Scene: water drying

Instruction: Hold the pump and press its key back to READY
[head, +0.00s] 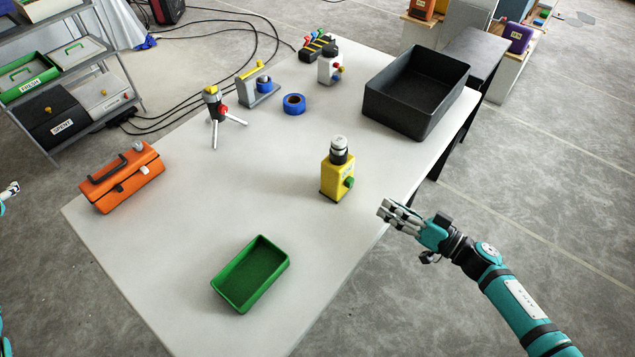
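A yellow box-shaped unit (338,178) with a black and grey cylindrical top and a green knob on its right side stands upright on the white table. It looks like the pump, but no READY mark is readable at this size. My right gripper (384,208) is by the table's right edge, to the right of and below the yellow unit in the picture, apart from it. Its fingers look spread and nothing shows between them. My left gripper (9,191) shows only as a small part at the left picture edge, off the table, and its opening is not clear.
Table around the yellow unit is clear.

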